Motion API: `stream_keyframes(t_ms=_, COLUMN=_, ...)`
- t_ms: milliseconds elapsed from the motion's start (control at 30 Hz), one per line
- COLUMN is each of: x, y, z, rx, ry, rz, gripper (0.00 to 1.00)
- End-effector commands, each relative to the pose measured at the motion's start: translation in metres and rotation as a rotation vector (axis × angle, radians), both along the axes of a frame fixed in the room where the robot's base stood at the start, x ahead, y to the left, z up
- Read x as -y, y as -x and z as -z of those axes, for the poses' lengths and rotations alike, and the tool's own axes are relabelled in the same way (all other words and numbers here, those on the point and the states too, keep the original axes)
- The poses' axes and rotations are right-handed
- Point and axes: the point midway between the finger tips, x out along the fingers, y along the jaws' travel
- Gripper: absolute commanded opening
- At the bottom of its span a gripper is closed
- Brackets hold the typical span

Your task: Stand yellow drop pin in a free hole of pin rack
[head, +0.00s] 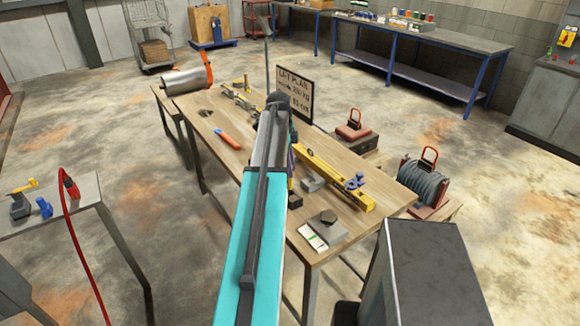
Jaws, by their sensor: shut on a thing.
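My arm reaches over the long wooden bench (225,167), and its dark wrist ends near the bench's middle. My gripper is hidden behind the arm, so neither its fingers nor anything in them shows. I cannot pick out the yellow drop pin for certain. Small yellow and grey pieces (236,96) lie at the bench's far end, too small to identify. I cannot identify the pin rack for certain either; the arm covers part of the bench.
The bench carries an orange-handled tool (228,138), a yellow spirit level (333,178), a notepad (313,236) and an upright lift plan sign (295,92). A cable reel (424,184) stands at right. A small side table (85,215) is at left. Open floor lies between.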

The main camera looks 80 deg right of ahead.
Motion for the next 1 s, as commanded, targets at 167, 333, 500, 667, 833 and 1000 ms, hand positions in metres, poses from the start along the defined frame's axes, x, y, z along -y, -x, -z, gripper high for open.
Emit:
stream_keyframes(t_ms=167, x=0.000, y=0.000, z=0.003, rx=0.000, ry=0.000, rz=0.000, gripper=0.00)
stream_keyframes(t_ms=333, x=0.000, y=0.000, z=0.006, rx=0.000, ry=0.000, rz=0.000, gripper=0.00)
stream_keyframes(t_ms=500, x=0.000, y=0.000, z=0.009, rx=0.000, ry=0.000, rz=0.000, gripper=0.00)
stream_keyframes(t_ms=667, x=0.000, y=0.000, z=0.012, rx=0.000, ry=0.000, rz=0.000, gripper=0.00)
stream_keyframes(t_ms=833, x=0.000, y=0.000, z=0.014, rx=0.000, ry=-0.001, rz=0.000, gripper=0.00)
stream_keyframes(t_ms=1000, x=0.000, y=0.000, z=0.017, rx=0.000, ry=-0.001, rz=0.000, gripper=0.00)
